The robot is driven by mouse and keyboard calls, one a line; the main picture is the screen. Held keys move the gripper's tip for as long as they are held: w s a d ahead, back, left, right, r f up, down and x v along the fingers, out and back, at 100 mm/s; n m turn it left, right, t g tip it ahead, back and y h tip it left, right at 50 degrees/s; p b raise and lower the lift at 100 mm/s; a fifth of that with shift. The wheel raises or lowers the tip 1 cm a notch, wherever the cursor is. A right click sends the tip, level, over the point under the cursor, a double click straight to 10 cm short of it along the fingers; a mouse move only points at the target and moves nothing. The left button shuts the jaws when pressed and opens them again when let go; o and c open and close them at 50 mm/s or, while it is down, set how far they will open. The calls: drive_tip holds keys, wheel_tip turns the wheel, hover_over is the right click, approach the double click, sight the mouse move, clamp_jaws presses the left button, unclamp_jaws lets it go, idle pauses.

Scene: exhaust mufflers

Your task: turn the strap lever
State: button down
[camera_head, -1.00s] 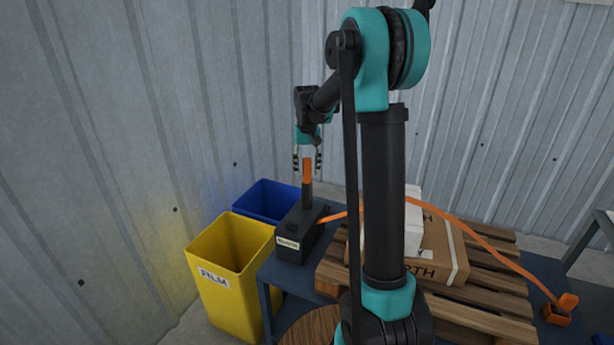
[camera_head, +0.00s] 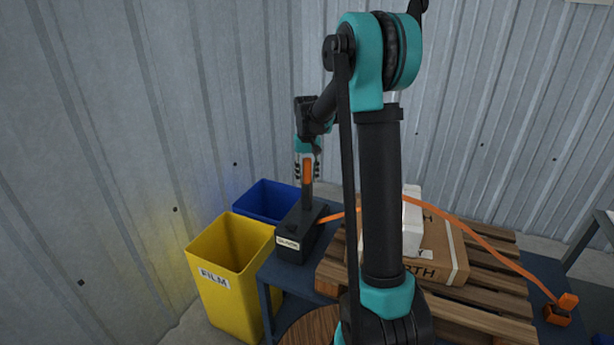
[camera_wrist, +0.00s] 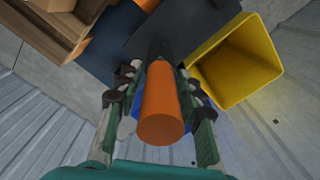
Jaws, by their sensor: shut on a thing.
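The strap lever (camera_head: 308,172) has an orange grip on a dark shaft and stands upright from a black ratchet box (camera_head: 297,228) with a white label. My gripper (camera_head: 307,175) points down from above, with a finger on either side of the orange grip, and is shut on it. In the wrist view the orange grip (camera_wrist: 161,105) sits between the fingers of my gripper (camera_wrist: 160,100), its round end toward the camera. An orange strap (camera_head: 490,248) runs from the box over the load and down to the right. Part of the strap is hidden behind my arm.
The box stands on a dark blue table (camera_head: 285,275). A yellow bin (camera_head: 222,300) marked FILM and a blue bin (camera_head: 262,192) stand to its left and behind. A wooden pallet (camera_head: 490,285) with cartons (camera_head: 448,250) lies to the right. Corrugated walls close the back and left.

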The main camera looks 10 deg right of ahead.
drive_tip(key=shift+s+a, duration=0.1)
drive_tip(key=shift+s+a+t+h, duration=0.45)
drive_tip(key=shift+s+t, duration=0.15)
drive_tip(key=shift+s, duration=0.1)
drive_tip(key=s+a+f+t+h, duration=0.4)
drive_tip(key=s+t, duration=0.2)
drive_tip(key=shift+s+t, duration=0.2)
drive_tip(key=shift+t, duration=0.2)
drive_tip(key=shift+a+h, duration=0.1)
drive_tip(key=shift+h, duration=0.15)
drive_tip(key=c, duration=1.2)
unclamp_jaws()
drive_tip(key=shift+w+f, duration=0.1)
